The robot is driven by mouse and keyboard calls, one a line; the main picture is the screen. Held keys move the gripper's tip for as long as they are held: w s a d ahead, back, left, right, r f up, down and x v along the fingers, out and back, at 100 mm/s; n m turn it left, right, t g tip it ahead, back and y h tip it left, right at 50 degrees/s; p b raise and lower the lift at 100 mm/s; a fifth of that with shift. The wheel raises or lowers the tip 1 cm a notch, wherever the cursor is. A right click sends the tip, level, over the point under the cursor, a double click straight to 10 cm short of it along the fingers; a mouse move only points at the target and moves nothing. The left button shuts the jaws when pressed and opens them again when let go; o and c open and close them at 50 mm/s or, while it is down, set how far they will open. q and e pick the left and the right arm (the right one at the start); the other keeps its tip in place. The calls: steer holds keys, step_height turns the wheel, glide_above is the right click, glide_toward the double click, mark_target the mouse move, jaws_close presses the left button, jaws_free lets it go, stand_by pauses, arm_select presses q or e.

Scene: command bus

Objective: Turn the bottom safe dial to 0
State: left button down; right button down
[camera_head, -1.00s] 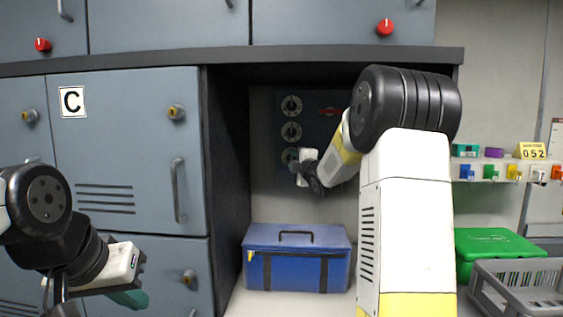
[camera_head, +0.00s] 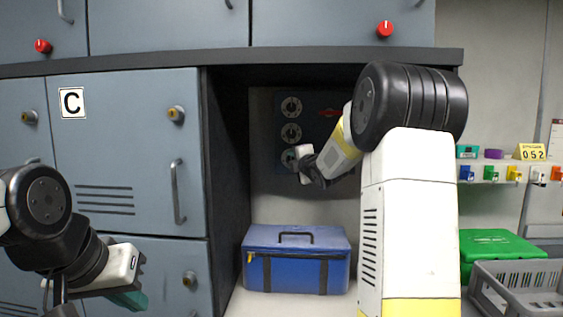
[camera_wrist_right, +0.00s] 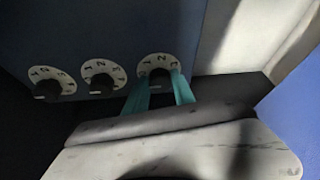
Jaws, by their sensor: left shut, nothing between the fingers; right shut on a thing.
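The dark blue safe (camera_head: 318,108) sits in the open recess, with three white-ringed dials in a column: top (camera_head: 291,106), middle (camera_head: 291,132) and bottom dial (camera_head: 288,158). My right gripper (camera_head: 297,163) is at the bottom dial and partly hides it. In the right wrist view, the bottom dial (camera_wrist_right: 159,60) is the rightmost; the teal fingers of my right gripper (camera_wrist_right: 160,88) are shut on its dark knob. My left gripper (camera_head: 135,296) is shut and empty at lower left.
A blue cooler box (camera_head: 270,270) stands on the recess floor below the safe. Grey lockers (camera_head: 130,150) fill the left, and the recess side wall (camera_head: 228,180) stands left of the dials. A green case (camera_head: 495,243) and a grey crate (camera_head: 515,285) are at right.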

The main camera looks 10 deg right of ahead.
steer(key=c, duration=1.1)
jaws_free()
steer(key=shift+a, duration=0.1)
steer(key=shift+o, duration=0.2)
steer(key=shift+s, duration=0.1)
steer(key=s, duration=0.7)
steer(key=shift+s+d+r, duration=0.2)
steer(key=shift+s+d, duration=0.1)
steer(key=shift+d, duration=0.15)
steer(key=s+a+f+m+g, duration=0.3)
steer(key=s+m, duration=0.3)
steer(key=s, duration=0.6)
steer(key=s+a+f+m+g, duration=0.3)
steer(key=s+f+m, duration=0.3)
steer(key=s, duration=0.6)
steer(key=s+a+f+m+g, duration=0.3)
steer(key=s+m, duration=0.5)
steer(key=s, duration=0.4)
steer(key=shift+a+f+g, duration=0.2)
steer(key=shift+f+g, duration=0.55)
steer(key=shift+g, duration=0.25)
